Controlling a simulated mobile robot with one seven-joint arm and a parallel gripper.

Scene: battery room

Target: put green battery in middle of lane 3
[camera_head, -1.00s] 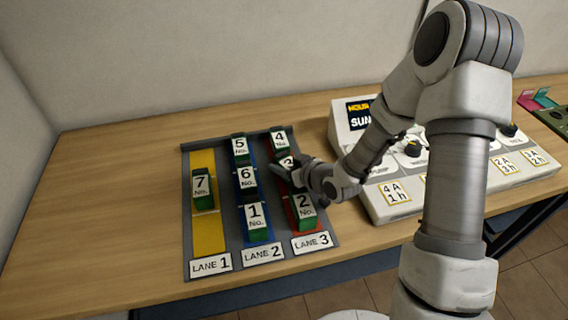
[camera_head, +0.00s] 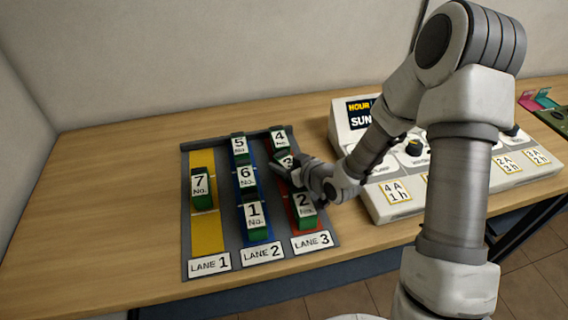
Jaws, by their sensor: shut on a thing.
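The lane tray (camera_head: 185,240) has yellow lane 1, blue lane 2 and red lane 3 (camera_head: 293,208). In lane 3, green battery 4 (camera_head: 279,140) stands at the far end and green battery 2 (camera_head: 305,207) at the near end. My gripper (camera_head: 285,171) is over the middle of lane 3, shut on a green battery (camera_head: 287,160), apparently number 3. The gripper hides its lower part, so I cannot tell if it touches the lane floor.
Green batteries 5 (camera_head: 239,147), 6 (camera_head: 246,178) and 1 (camera_head: 254,217) stand in lane 2. Battery 7 (camera_head: 201,188) stands in the middle of lane 1. A white control console (camera_head: 380,210) is close on the right. The wooden table (camera_head: 110,200) is clear on the left.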

